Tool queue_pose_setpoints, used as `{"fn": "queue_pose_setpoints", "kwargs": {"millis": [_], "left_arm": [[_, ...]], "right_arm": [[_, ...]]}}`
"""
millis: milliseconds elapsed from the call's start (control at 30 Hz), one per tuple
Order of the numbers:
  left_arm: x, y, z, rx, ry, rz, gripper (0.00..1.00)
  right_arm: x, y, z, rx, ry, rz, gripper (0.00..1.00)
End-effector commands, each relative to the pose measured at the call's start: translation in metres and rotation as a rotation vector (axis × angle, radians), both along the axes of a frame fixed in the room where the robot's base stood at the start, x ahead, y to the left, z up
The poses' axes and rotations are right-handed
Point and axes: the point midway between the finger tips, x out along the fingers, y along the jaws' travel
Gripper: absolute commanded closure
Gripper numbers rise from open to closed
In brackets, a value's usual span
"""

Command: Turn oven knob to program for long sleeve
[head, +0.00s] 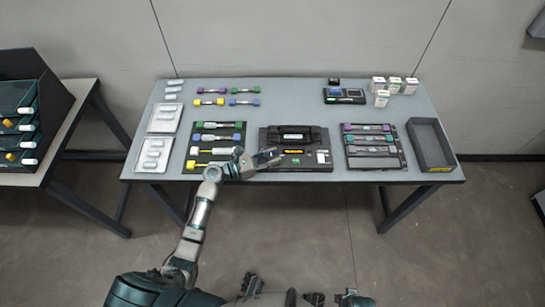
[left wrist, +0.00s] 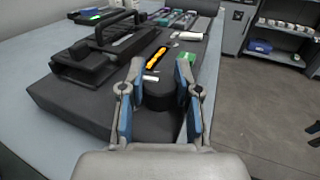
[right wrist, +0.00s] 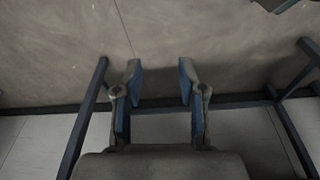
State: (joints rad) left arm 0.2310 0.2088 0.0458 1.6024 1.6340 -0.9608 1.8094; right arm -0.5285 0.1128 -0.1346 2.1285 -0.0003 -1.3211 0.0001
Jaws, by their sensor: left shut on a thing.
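The black oven (head: 312,133) stands at the middle of the table with a lit orange display (head: 293,152), which also shows in the left wrist view (left wrist: 155,58). Its dark round knob (left wrist: 159,92) sits on the front part of the oven. My left gripper (head: 268,157) reaches the oven's front left. In the left wrist view its fingers (left wrist: 158,80) are on either side of the knob, shut on it. The display's text is too small to read. My right gripper (right wrist: 160,72) is open and empty, with floor and table legs beyond it.
A tray of coloured tools (head: 240,150) lies left of the oven. A rack of sleeves (head: 402,150) and an empty dark bin (head: 432,147) stand to the right. Small white boxes (head: 381,98) and a small device (head: 344,97) are at the back of the table (head: 290,108).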

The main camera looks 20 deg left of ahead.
Motion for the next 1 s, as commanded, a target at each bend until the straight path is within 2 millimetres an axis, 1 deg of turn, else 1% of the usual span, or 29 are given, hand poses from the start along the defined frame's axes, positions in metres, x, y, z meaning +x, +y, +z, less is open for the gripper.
{"fn": "queue_pose_setpoints", "kwargs": {"millis": [200, 400, 867, 900, 1000], "left_arm": [[0.001, 0.0, 0.0, 0.0, -0.001, -0.101, 1.0], [0.001, 0.0, 0.0, -0.001, 0.0, -0.149, 1.0], [0.001, 0.0, 0.001, -0.001, 0.0, -0.161, 1.0], [0.001, 0.0, 0.001, -0.001, 0.0, -0.161, 0.65], [0.001, 0.0, 0.0, -0.001, 0.0, -0.162, 0.42]], "right_arm": [[-0.001, 0.0, 0.014, 0.001, -0.004, -0.001, 0.6], [-0.001, -0.001, 0.021, 0.0, -0.005, -0.002, 0.6], [-0.001, -0.001, 0.022, 0.0, -0.004, -0.002, 0.6], [-0.001, -0.001, 0.022, 0.0, -0.004, -0.002, 0.6], [-0.001, -0.001, 0.022, 0.0, -0.004, -0.003, 0.6]]}}
